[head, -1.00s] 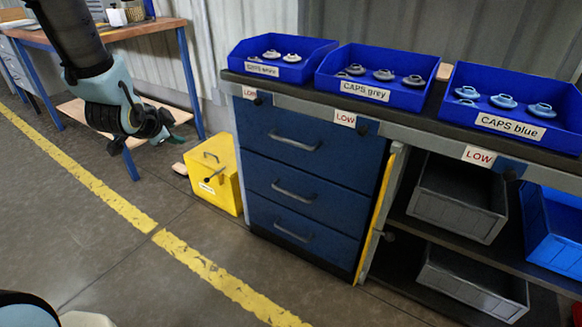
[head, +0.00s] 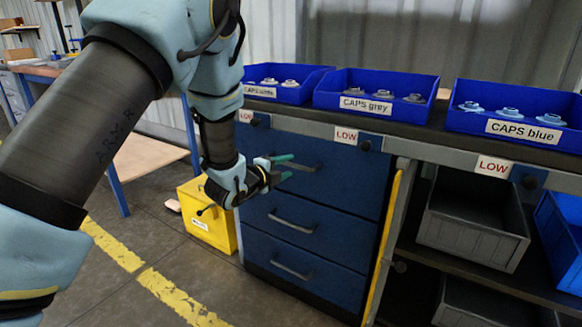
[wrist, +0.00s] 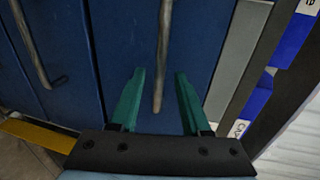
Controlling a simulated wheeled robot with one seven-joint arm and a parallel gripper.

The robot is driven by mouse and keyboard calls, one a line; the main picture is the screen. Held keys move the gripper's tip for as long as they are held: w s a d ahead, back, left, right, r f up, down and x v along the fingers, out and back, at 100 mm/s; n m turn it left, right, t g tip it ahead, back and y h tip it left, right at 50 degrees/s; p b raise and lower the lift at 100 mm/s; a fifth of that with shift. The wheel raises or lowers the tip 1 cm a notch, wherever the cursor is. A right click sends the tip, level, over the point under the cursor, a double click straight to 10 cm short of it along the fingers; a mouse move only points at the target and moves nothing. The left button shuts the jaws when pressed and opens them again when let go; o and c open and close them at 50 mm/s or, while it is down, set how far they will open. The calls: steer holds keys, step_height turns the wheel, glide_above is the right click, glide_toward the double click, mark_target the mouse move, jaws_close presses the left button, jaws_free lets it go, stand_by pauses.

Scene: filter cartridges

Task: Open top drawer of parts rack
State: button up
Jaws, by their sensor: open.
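The blue drawer unit of the parts rack has three stacked drawers. The top drawer (head: 345,180) appears closed, its front level with the drawers below. My gripper (head: 284,167) is open and empty in front of it, its green fingers pointing at the drawer front and covering part of the handle. In the wrist view, the top drawer's bar handle (wrist: 164,50) lies between the two open fingers (wrist: 159,88) as seen in the picture. I cannot tell how deep the handle sits between them, and no contact shows.
The middle drawer's handle (head: 293,223) and bottom drawer's handle (head: 291,271) are below. Blue cap bins, including the grey-caps bin (head: 330,101), stand on the worktop above. A yellow box (head: 208,228) stands on the floor left of the drawers. Grey crates (head: 470,235) sit on shelves at right.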

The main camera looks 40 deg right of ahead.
mark_target(290, 165)
steer(key=shift+x, duration=1.55)
jaws_close()
